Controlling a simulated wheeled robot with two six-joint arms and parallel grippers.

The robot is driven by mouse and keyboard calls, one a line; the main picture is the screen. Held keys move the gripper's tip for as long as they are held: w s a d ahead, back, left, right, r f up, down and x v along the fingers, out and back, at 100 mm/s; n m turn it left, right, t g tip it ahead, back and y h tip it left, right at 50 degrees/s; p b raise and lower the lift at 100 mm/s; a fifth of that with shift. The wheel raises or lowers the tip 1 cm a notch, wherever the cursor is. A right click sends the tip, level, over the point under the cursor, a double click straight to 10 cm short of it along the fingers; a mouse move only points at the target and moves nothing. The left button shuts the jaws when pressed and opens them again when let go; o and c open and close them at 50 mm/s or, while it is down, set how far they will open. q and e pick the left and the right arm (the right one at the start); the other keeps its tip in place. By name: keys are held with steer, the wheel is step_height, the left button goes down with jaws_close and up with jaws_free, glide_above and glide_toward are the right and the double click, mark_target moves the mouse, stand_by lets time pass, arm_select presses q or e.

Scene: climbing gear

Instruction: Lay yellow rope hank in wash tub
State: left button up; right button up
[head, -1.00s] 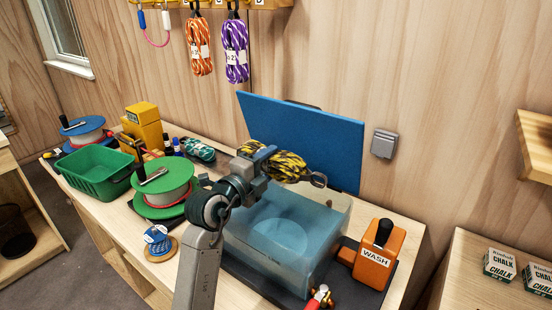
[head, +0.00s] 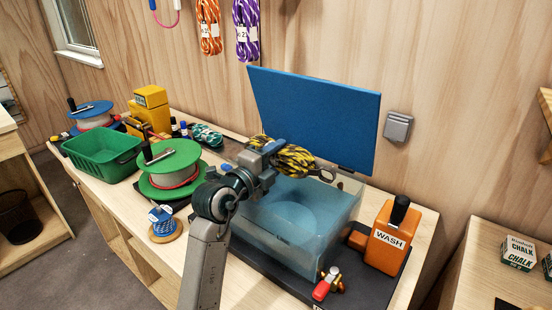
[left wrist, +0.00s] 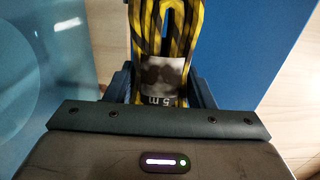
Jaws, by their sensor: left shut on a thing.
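My left gripper (head: 266,160) is shut on the yellow and black rope hank (head: 294,160). It holds the hank in the air above the back part of the translucent blue wash tub (head: 262,240), in front of the raised blue lid. The tub's wall (left wrist: 60,60) shows at the left of that view. The tub looks open at the top. My right gripper is not in view.
The blue lid (head: 315,110) stands up behind the tub. A green spool (head: 172,158) and green basket (head: 85,158) are at the left.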

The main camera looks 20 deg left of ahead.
arm_select(q)
steer(key=o, duration=1.1)
steer(key=shift+o, duration=0.6)
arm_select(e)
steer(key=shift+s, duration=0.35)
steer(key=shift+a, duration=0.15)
arm_select(q)
steer(key=shift+s+a+f, duration=0.1)
steer(key=shift+s, duration=0.2)
steer(key=b+v, duration=0.2)
steer(key=v, duration=0.8)
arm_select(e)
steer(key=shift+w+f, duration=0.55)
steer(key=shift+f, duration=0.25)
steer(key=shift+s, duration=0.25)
